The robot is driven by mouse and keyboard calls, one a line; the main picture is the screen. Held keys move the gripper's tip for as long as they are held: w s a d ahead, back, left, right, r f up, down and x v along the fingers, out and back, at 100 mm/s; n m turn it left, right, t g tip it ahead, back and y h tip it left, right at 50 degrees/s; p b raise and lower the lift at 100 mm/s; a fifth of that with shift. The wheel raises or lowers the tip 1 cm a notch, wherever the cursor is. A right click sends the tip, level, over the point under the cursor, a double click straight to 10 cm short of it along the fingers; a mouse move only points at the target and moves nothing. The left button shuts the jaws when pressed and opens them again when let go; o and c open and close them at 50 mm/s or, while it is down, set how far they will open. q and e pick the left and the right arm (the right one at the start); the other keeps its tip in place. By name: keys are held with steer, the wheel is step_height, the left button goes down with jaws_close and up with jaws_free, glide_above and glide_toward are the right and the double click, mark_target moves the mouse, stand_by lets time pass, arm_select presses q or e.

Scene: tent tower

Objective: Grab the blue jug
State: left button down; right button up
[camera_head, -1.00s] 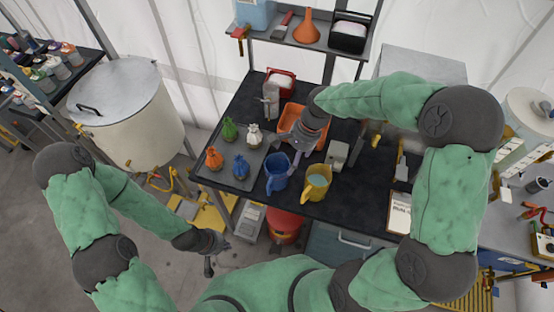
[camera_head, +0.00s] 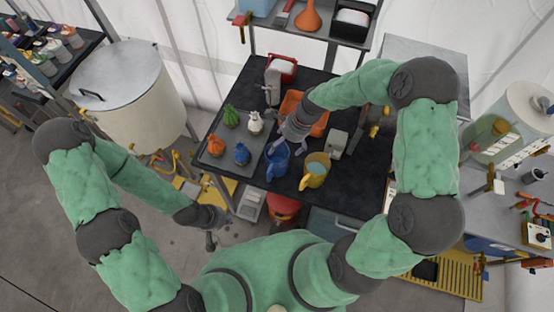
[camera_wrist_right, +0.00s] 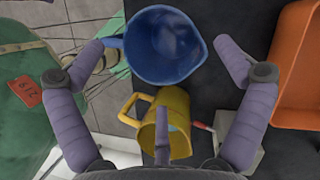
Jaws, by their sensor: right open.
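The blue jug (camera_head: 277,160) stands on the black table near its front edge, left of the yellow jug (camera_head: 316,170). In the right wrist view the blue jug (camera_wrist_right: 164,46) is seen from above with its round mouth open. My right gripper (camera_head: 280,142) is at the jug's rim. In the wrist view its purple fingers (camera_wrist_right: 168,50) are spread wide on either side of the blue jug, with nothing held. The left finger is close to the jug's handle; I cannot tell if it touches.
An orange bin (camera_head: 304,112) lies behind the right gripper. The yellow jug is close beside the blue one. A shelf (camera_head: 300,27) hangs above the back.

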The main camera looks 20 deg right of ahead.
mark_target(279, 152)
steer(key=x, duration=0.5)
steer(key=shift+d, duration=0.25)
steer(key=c, duration=1.3)
